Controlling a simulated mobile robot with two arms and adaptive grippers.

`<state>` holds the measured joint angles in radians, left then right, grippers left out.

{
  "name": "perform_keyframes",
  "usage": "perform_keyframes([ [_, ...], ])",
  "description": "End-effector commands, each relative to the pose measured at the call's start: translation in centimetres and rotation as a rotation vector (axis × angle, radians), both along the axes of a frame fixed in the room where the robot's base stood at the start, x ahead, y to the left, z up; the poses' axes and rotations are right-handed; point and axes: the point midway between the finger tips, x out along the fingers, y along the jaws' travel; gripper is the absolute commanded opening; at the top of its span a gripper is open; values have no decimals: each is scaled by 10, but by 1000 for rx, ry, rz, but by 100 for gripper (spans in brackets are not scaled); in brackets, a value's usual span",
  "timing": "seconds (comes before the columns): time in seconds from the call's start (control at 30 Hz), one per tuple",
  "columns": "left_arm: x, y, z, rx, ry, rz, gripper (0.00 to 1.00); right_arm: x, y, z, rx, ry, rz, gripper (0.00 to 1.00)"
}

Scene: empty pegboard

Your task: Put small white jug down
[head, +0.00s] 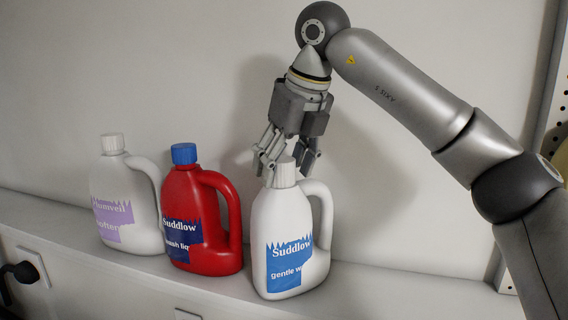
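A white jug with a blue "Suddlow" label (290,245) stands upright on the ledge, with a white cap and a handle on its right side. My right gripper (287,168) points down at its cap. The fingers are spread, one to each side of the cap's top, and a gap shows between the right finger and the cap. I cannot tell whether the left finger touches it. Another white jug with a purple label (130,205) stands upright at the left end of the row. My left gripper is not in view.
A red jug with a blue cap (203,225) stands between the two white jugs. The pale ledge (390,290) is clear to the right of the row. A plain wall rises close behind. A pegboard edge (555,120) shows at far right.

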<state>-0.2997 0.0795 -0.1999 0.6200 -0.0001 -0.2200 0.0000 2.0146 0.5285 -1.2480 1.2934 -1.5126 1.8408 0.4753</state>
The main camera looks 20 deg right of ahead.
Motion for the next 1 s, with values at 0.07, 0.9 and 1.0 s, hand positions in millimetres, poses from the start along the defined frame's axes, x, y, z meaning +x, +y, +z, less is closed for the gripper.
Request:
perform_keyframes([
  [0.07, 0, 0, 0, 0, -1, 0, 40, 0, 0, 0, 0, 0, 0, 65],
  [0.9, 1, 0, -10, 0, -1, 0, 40, -38, -14, 102, -2, -2, -1, 65],
  [1.0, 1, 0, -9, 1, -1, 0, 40, -41, -15, 109, -1, 0, -2, 65],
])
